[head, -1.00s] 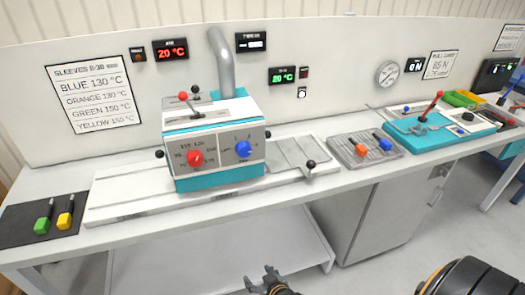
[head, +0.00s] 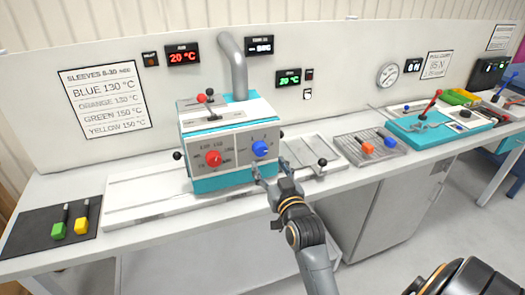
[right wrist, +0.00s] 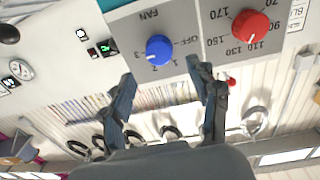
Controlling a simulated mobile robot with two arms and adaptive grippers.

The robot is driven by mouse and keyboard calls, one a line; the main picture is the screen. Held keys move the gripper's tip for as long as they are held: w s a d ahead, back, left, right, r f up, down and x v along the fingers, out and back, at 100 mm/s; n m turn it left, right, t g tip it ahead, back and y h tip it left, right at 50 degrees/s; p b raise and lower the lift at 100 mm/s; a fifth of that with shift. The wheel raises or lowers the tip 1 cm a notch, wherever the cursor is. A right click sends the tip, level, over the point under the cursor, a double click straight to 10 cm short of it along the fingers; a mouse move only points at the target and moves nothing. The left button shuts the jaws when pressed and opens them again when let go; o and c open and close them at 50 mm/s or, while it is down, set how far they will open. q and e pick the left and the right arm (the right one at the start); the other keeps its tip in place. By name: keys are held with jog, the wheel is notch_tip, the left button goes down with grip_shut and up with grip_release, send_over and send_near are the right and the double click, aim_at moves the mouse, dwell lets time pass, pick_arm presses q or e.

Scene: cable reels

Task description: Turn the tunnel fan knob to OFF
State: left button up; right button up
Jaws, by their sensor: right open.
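The blue fan knob (head: 260,148) is on the right of the front panel of the teal and white oven box (head: 222,182). In the right wrist view, which is upside down, the blue knob (right wrist: 159,50) shows under the word FAN, with OFF and number marks around it. Its exact setting is hard to read. My right gripper (head: 268,176) is just in front of and below the knob in the head view. In the wrist view the fingers (right wrist: 162,74) are spread, apart from the knob and roughly lined up with it. My left gripper is out of view.
A red temperature knob (head: 213,158) sits left of the blue one. A black-balled lever (head: 322,162) and a tray with orange and blue tools (head: 350,149) are to the right. A dark mat (head: 30,235) with green and yellow tools lies at far left.

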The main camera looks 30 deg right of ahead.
aim_at(262, 151)
jog(key=p+x, duration=0.1)
jog(key=x, duration=0.5)
jog(key=shift+w+d, duration=0.1)
jog(key=shift+w, duration=0.15)
jog(key=c, duration=1.2)
